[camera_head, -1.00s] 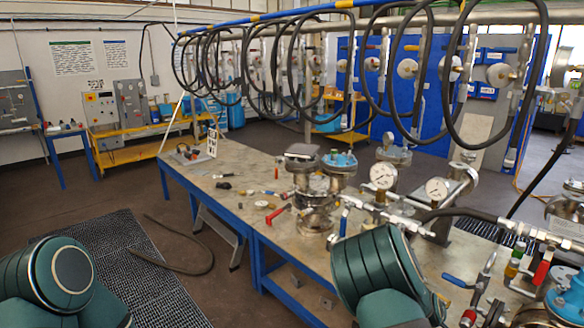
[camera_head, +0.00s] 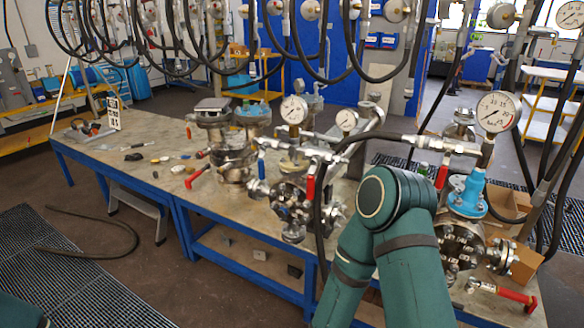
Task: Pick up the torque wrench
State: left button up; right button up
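I cannot pick out the torque wrench with certainty. A red-handled metal tool (camera_head: 510,293) lies at the right front edge of the workbench (camera_head: 130,180); it may be the wrench or a valve lever. Other small tools (camera_head: 150,160) lie on the left part of the bench, too small to name. Neither gripper is in view. My green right arm rises in front of the bench, covering part of its front edge. A bit of my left arm shows in the bottom left corner.
Flanged vessels with gauges (camera_head: 289,207) stand along the bench, and another blue-topped vessel (camera_head: 468,196) stands at the right. Black hoses (camera_head: 335,60) hang above. A loose hose (camera_head: 130,235) lies on the floor at left. Cardboard boxes (camera_head: 512,203) sit at the right.

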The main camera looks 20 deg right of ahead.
aim_at(531, 303)
jog(key=z, duration=2.3)
